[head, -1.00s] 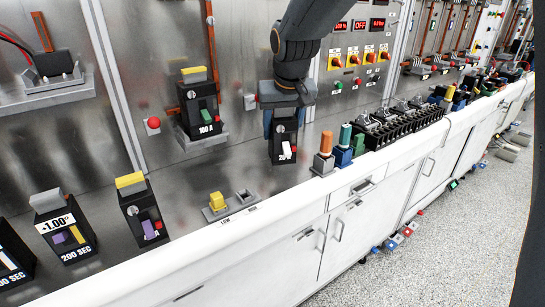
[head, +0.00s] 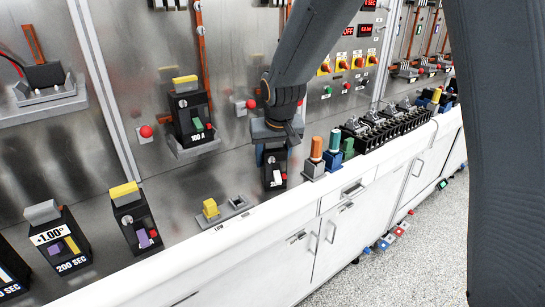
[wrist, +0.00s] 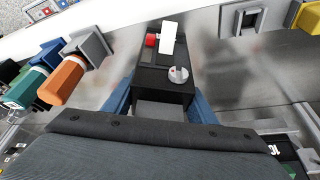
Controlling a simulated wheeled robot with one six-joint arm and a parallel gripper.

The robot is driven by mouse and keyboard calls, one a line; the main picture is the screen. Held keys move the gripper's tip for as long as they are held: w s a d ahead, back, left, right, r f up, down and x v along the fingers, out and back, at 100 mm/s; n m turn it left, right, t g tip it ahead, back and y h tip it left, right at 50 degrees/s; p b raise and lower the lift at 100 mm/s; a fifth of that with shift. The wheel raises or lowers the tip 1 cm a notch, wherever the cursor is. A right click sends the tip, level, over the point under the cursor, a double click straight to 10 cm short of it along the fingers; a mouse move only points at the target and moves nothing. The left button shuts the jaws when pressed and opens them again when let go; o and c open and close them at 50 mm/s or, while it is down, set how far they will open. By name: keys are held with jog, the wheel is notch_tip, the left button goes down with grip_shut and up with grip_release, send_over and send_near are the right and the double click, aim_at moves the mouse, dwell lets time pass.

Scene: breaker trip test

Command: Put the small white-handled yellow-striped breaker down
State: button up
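A small black breaker (head: 274,170) with a white handle, a red button and a silver knob is between the blue fingers of my gripper (head: 272,150). It is upright over the steel worktop near its white front edge; I cannot tell whether its base touches. In the wrist view the breaker (wrist: 163,75) has its white handle and red button at the far end, with a blue finger on each side. My gripper (wrist: 160,108) is closed around its sides. No yellow stripe shows on the visible faces, and its upper end is hidden by my gripper.
Orange, teal and green-topped plugs (head: 316,148) stand close to the right. A yellow block (head: 210,208) and small grey socket (head: 238,203) are to the left. Black breakers (head: 135,220) stand further left, and a 100 A breaker (head: 190,112) is mounted behind.

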aim_at(276, 171)
jog(key=o, duration=0.4)
jog(key=shift+o, duration=0.2)
jog(key=a+b+v, duration=0.1)
jog(key=b+v, duration=0.1)
jog(key=v, duration=1)
jog(key=s+d+f+m+g+h, duration=0.1)
jog(key=s+d+f+m+g, duration=0.1)
jog(key=s+d+f, duration=1.5)
jog(key=shift+s+g, duration=0.6)
jog(key=shift+s, duration=0.4)
jog(key=shift+d, duration=0.1)
